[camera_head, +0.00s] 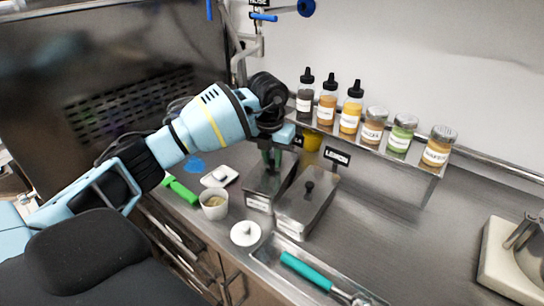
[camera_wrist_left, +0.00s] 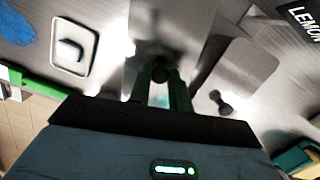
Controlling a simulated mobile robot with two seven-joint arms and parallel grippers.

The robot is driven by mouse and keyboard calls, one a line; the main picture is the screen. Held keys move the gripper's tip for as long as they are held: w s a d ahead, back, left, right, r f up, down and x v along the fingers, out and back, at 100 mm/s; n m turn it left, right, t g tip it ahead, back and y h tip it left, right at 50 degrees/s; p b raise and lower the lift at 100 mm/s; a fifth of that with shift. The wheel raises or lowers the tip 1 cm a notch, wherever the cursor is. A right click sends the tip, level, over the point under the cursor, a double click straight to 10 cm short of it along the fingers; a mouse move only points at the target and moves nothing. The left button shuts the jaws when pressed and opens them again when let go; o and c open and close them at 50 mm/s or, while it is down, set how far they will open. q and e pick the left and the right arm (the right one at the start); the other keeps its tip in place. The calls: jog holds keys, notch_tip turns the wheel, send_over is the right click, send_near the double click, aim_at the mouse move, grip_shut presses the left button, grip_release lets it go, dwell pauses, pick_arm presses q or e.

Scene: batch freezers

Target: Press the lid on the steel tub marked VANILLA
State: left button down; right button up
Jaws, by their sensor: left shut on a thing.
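Two narrow steel tubs stand side by side on the counter: the left tub (camera_head: 258,202) below my left gripper and the right tub (camera_head: 291,226). Their front labels are too small to read. The right tub has a steel lid (camera_head: 318,195) with a black knob, which also shows in the left wrist view (camera_wrist_left: 221,101). My left gripper (camera_head: 272,160) points down over the left tub, its green fingers shut on a dark lid knob (camera_wrist_left: 160,73). The arm hides part of this tub's top, and I cannot tell whether its lid sits fully down. My right gripper is not in view.
A LEMON sign (camera_head: 337,156) stands behind the tubs, below a shelf of bottles and jars (camera_head: 373,125). A cup (camera_head: 213,204), a white round lid (camera_head: 245,233) and a tray with a teal-handled tool (camera_head: 305,270) are close in front.

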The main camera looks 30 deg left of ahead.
pick_arm(q)
jog(key=shift+f, duration=0.15)
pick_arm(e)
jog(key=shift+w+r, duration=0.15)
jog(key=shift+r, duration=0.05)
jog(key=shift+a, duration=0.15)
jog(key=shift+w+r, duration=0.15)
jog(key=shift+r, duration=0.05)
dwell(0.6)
pick_arm(q)
jog(key=c, duration=1.3)
grip_release()
jog(key=o, duration=0.6)
